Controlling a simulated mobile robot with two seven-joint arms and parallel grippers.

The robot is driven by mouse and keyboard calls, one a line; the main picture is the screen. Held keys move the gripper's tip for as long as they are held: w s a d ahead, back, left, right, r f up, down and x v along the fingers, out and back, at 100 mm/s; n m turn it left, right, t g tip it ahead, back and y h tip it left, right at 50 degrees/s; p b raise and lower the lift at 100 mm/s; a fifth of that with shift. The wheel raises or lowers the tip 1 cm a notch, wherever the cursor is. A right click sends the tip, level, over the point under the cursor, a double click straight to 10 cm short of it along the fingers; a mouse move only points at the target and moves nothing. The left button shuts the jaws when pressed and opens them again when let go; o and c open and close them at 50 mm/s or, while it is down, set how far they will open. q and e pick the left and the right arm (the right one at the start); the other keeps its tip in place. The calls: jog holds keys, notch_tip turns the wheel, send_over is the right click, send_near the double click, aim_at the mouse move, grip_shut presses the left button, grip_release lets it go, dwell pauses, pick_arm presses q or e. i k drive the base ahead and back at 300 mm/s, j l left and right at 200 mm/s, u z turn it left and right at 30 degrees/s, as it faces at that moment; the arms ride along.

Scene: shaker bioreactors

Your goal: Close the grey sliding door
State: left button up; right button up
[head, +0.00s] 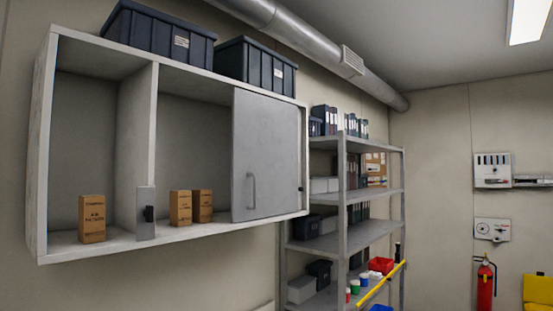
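The grey sliding door (267,155) is part of a wall cabinet (97,49) in the head view. The door covers the right part of the cabinet front and has a vertical bar handle (251,190) near its lower left edge. The left and middle parts of the cabinet stand open. Neither of my grippers shows in this view.
Brown boxes (92,218) and (181,208) stand on the cabinet floor. Dark bins (160,35) sit on top. A loaded metal shelf rack (345,240) stands to the right, with a yellow bar (382,284) at its front. A red fire extinguisher (485,285) is farther right.

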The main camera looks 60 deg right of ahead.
aim_at(264, 160)
jog(key=z, duration=1.9)
